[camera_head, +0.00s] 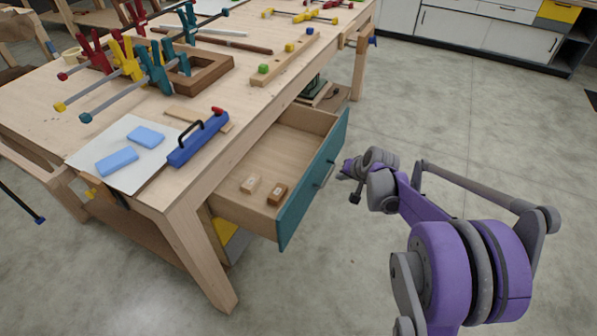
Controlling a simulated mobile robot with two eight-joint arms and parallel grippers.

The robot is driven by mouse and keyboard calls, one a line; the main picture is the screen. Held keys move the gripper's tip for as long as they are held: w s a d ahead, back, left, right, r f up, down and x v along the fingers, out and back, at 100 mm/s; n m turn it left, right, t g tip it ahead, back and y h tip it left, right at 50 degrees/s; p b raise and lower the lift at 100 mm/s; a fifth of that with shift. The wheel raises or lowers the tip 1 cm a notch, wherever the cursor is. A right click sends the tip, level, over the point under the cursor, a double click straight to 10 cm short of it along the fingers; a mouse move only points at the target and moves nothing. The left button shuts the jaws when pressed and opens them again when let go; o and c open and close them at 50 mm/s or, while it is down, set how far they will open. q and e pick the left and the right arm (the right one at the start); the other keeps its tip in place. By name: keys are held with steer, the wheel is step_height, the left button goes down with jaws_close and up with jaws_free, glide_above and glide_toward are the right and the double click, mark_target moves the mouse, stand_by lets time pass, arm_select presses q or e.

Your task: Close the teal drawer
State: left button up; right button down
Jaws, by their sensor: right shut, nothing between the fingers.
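The teal drawer (306,190) is pulled out from under the wooden workbench, with its teal front facing right. A thin bar handle shows on the front. My left gripper is not in view.
The workbench top (60,105) holds several clamps, a blue plane-like tool (199,140), blue blocks on a white sheet and a wooden strip with coloured cubes. Open grey floor (450,130) lies to the right. White cabinets (470,30) stand at the back.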

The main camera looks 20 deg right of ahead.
steer(key=w, duration=0.1)
steer(key=b, duration=0.1)
glide_toward(314, 177)
steer(key=s+f+x, duration=0.1)
steer(key=x, duration=0.3)
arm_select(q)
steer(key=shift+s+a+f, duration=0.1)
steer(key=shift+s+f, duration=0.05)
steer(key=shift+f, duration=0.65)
arm_select(e)
steer(key=shift+w+r, duration=0.1)
steer(key=shift+w, duration=0.6)
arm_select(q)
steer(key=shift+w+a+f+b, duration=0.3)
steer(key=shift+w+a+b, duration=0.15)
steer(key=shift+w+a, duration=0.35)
arm_select(e)
steer(key=w+a, duration=1.4)
steer(key=w, duration=0.2)
steer(key=shift+w, duration=0.25)
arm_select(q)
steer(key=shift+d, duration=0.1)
